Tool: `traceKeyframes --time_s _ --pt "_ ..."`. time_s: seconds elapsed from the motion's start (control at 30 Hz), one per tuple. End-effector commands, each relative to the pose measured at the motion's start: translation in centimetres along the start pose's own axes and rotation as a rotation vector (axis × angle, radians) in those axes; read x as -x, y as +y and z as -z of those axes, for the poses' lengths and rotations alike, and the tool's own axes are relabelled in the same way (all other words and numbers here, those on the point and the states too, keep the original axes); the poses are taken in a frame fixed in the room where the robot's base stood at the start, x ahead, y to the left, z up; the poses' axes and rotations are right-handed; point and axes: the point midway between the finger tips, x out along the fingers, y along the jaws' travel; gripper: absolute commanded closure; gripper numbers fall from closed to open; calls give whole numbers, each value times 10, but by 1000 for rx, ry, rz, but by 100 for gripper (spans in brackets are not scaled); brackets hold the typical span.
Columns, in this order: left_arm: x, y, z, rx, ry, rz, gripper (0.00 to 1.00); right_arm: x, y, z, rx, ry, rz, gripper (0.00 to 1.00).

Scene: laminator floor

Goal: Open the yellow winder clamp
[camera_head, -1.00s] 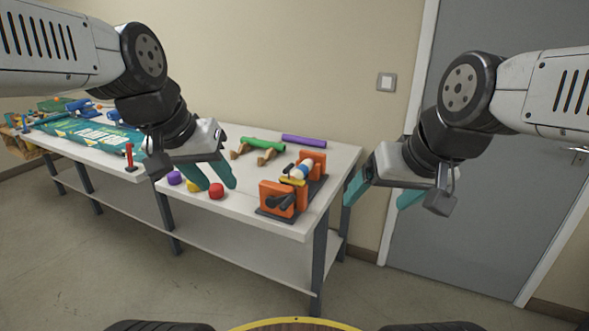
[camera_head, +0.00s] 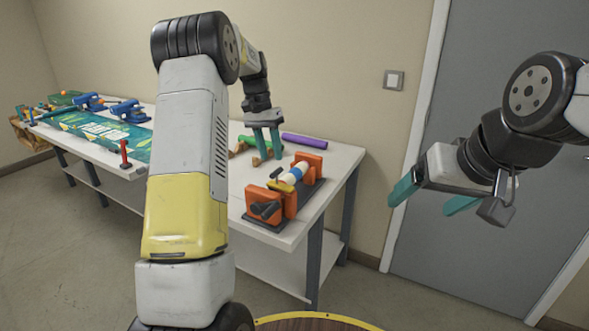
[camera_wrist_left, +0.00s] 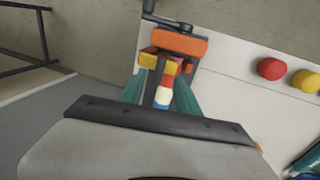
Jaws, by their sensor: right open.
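The yellow winder clamp (camera_head: 283,186) lies across the orange winder (camera_head: 272,200) on the table's right end, beside a blue-and-white roll (camera_head: 296,171). In the left wrist view, yellow parts (camera_wrist_left: 172,67) show just past the fingertips, by the orange block (camera_wrist_left: 178,45). My left gripper (camera_head: 269,157) points down above and just behind the winder in the head view. Its fingers are apart, with the roll (camera_wrist_left: 163,96) seen between them; I cannot tell whether they touch anything. My right gripper (camera_head: 424,208) is open and empty, right of the table, before the door.
A dark crank (camera_head: 265,209) sits at the winder's near end. A purple tube (camera_head: 304,141) lies behind the left gripper. Red (camera_wrist_left: 271,68) and yellow (camera_wrist_left: 306,81) round objects stand on the table beside the winder. A red-handled post (camera_head: 124,153) stands further left.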

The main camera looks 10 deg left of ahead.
Motion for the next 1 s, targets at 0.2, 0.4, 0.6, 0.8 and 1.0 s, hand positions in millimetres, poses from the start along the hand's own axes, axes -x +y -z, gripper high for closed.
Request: traceKeyframes --time_s 0.2,0.4,0.6,0.8,1.0 --pt "-25 -1 0 -1 -6 -3 62 0 0 0 0 0 0 18" --pt "-57 0 0 -1 -6 -3 62 0 0 0 0 0 0 18" --pt "-76 -1 1 -1 -3 -2 62 0 0 0 0 0 0 18" --pt "-79 -1 1 -1 -2 -2 62 0 0 0 0 0 0 18" --pt "-79 -1 1 -1 -2 -1 79 0 0 0 0 0 0 18"
